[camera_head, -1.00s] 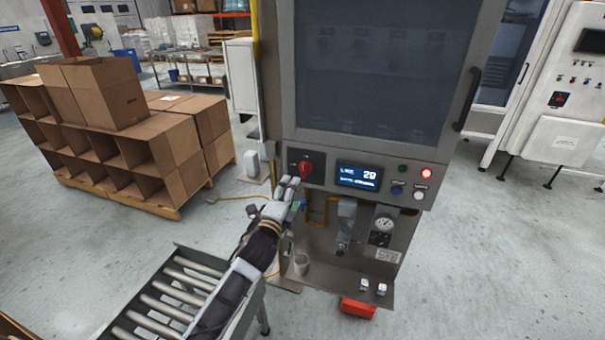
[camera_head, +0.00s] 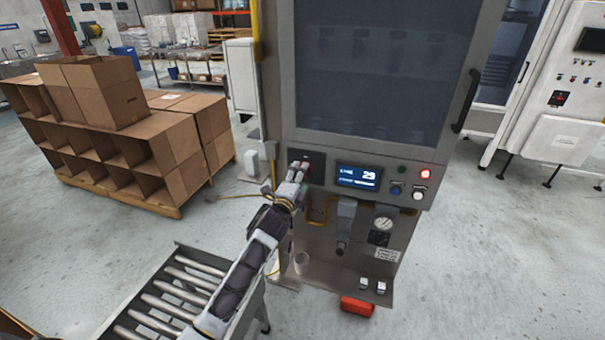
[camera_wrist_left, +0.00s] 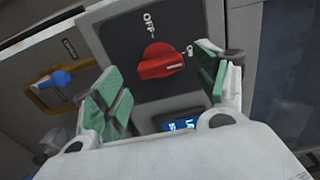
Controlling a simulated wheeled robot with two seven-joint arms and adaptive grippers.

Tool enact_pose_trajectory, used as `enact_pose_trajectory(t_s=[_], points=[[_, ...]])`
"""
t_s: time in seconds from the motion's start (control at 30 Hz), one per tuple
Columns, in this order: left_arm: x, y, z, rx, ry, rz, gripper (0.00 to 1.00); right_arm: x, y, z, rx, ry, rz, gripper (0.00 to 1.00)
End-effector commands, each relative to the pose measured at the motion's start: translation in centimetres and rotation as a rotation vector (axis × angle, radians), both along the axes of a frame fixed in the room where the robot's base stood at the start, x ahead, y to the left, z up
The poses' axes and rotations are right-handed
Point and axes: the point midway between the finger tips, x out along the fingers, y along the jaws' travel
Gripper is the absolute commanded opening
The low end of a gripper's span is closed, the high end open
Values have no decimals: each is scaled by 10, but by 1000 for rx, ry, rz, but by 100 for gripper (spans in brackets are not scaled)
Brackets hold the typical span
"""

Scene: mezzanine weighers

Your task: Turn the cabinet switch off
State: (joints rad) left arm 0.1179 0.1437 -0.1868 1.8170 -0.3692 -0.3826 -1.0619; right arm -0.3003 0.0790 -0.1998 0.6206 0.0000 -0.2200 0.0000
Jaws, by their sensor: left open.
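The cabinet switch is a red rotary knob (camera_wrist_left: 160,62) on a dark plate (camera_wrist_left: 125,40) in the left wrist view. An OFF label stands above the knob and a partly covered label is to its right. The knob's white mark lies on its right side, toward that partly covered label. My left gripper (camera_wrist_left: 160,88) is open, with a green-padded finger on either side of the knob and apart from it. In the head view my left gripper (camera_head: 298,172) is in front of the switch plate (camera_head: 317,157) and covers most of the knob. My right gripper is not in view.
A lit display (camera_head: 358,176) is right of the switch, with a red lamp (camera_head: 426,174) and buttons beyond. A gauge (camera_head: 383,224) and a small ledge are below. A roller conveyor (camera_head: 165,300) stands at lower left, with cardboard boxes (camera_head: 105,92) behind.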

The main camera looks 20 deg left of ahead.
Motion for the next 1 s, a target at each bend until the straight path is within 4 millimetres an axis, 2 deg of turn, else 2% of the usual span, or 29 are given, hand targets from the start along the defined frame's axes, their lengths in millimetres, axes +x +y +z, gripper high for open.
enact_pose_trajectory(t_s=[0.3, 0.77, 1.0], points=[[24, -1, 0, 0, 0, 0, 73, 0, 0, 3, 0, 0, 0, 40], [29, -1, 0, 0, 0, 0, 73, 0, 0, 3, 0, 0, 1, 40], [29, -1, 0, 0, 0, 0, 45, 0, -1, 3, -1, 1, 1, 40]])
